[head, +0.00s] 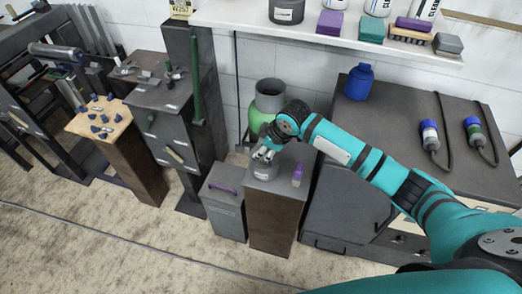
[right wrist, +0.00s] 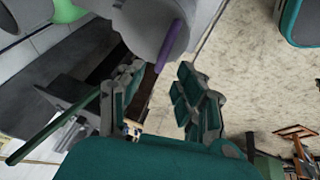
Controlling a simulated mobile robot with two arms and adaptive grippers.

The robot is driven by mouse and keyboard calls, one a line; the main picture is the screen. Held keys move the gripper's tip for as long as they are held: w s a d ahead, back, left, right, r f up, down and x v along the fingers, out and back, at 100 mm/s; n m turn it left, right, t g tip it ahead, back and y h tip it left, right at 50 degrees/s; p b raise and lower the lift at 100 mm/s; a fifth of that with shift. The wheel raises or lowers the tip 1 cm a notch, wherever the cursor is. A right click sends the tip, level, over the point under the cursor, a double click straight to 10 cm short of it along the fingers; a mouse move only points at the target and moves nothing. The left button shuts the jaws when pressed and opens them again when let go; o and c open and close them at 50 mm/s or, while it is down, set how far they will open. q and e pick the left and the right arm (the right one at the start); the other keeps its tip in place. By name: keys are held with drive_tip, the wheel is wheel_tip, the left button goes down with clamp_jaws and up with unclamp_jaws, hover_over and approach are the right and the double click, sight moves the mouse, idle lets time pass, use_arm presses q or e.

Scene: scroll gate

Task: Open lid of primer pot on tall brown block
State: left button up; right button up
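The tall brown block (head: 274,222) stands on the floor near the middle of the head view, with a grey top. A round grey pot (head: 264,172) sits on it, taken to be the primer pot. My right gripper (head: 264,155) is over the pot and hides much of its upper part, so I cannot tell how its lid sits. In the right wrist view the fingers (right wrist: 160,75) are apart with nothing between them. A rounded grey surface and a purple bar (right wrist: 170,45) show just beyond the fingertips. My left gripper is not in view.
A small purple bottle (head: 297,176) stands on the block right of the pot. A grey bin (head: 225,215) with a purple handle is left of the block. A green cylinder (head: 258,118) and grey vessel are behind. A bench with a blue jar (head: 359,82) is at right.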

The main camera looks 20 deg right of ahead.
drive_tip(key=shift+x, duration=1.45)
drive_tip(key=shift+c, duration=0.2)
clamp_jaws()
